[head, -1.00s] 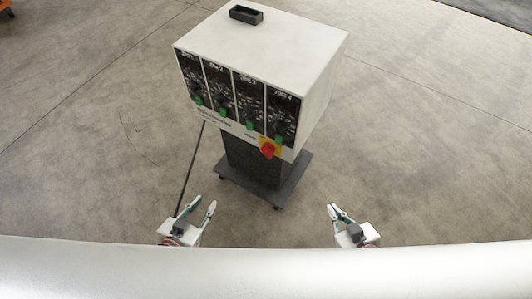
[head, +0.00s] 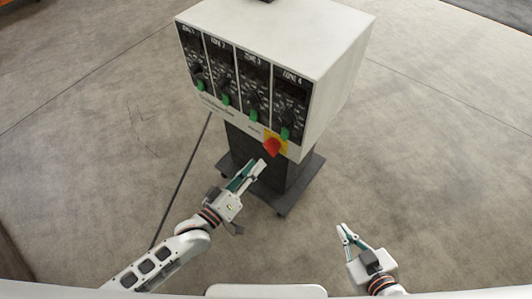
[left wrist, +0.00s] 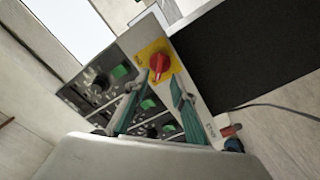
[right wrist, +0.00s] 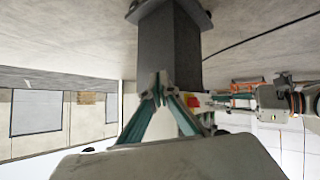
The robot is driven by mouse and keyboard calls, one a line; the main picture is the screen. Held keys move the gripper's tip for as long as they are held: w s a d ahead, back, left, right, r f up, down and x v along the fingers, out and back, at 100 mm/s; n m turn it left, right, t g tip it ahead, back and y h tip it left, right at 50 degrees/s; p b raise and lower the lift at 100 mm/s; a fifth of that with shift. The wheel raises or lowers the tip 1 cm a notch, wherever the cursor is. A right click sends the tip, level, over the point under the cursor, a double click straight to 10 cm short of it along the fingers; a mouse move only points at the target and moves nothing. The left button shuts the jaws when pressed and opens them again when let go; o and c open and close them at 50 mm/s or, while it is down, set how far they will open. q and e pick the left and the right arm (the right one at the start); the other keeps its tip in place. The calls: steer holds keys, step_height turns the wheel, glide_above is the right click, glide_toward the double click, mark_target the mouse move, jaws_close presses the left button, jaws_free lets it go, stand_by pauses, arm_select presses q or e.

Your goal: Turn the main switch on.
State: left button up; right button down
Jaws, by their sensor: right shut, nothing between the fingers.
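The main switch, a red knob (head: 272,147) on a yellow plate, sits at the lower right of the cabinet's front panel. The knob also shows in the left wrist view (left wrist: 159,63), ahead of the fingertips. Its exact turn position is hard to tell. My left gripper (head: 260,167) is just below and slightly left of the switch, apart from it. Its fingers (left wrist: 161,80) are open with nothing between them. My right gripper (head: 342,229) is shut and empty, low and to the right, away from the cabinet. Its fingertips (right wrist: 160,80) meet in the right wrist view.
The white cabinet (head: 330,60) has several black zone panels with green switches above the main switch. It stands on a dark pedestal (head: 240,145) with a wheeled base (head: 300,188). A cable (head: 180,185) runs down to its left. The surrounding floor is clear.

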mark_target(272, 147)
arm_select(q)
steer(key=x, duration=0.6)
steer(key=shift+w+d+b, duration=0.2)
steer(key=shift+b, duration=0.2)
jaws_close()
